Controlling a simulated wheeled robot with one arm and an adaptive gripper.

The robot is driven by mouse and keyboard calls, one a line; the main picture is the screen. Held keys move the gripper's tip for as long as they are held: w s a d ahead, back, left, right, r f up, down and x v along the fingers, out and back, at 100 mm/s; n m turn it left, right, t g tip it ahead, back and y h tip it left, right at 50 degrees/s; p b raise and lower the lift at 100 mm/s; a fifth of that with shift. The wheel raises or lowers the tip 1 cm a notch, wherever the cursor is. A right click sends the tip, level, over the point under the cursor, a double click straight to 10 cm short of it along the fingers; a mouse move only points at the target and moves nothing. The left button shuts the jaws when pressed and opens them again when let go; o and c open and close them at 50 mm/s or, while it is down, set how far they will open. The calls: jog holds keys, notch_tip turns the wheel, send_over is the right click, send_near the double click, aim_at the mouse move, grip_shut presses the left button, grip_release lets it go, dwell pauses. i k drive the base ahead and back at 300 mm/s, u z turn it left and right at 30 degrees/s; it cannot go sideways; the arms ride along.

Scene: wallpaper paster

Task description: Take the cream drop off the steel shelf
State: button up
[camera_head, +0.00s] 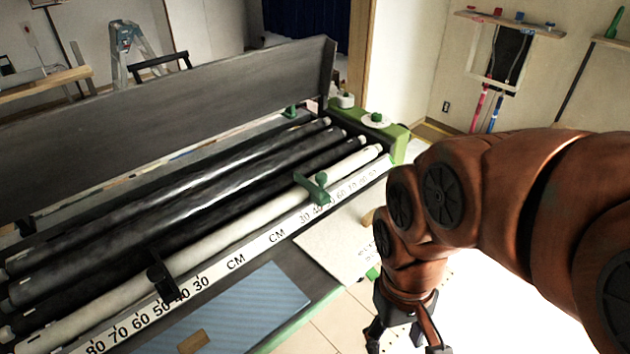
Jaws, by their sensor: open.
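A cream sheet (338,243), which I take to be the cream drop, lies at the front of the wallpaper paster, right of a blue striped sheet (245,308). Small dark print shows near its right side, and my arm hides part of its right edge. The grey steel surface (318,283) shows between the two sheets. My gripper (404,338) points down at the bottom of the view, right of and nearer than the cream sheet. Its dark fingers are apart and I see nothing between them; the fingertips are partly cut off by the frame edge.
The paster's rollers (190,205) and its CM scale (235,261) run behind the sheets. A green bracket (313,187) sticks up above the scale. A tan block (193,341) sits on the blue sheet. Pale floor (325,322) is open below the paster's front edge.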

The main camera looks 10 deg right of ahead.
aim_at(341, 243)
jog(key=u, duration=0.4)
jog(key=k, duration=0.5)
jog(key=u, duration=0.6)
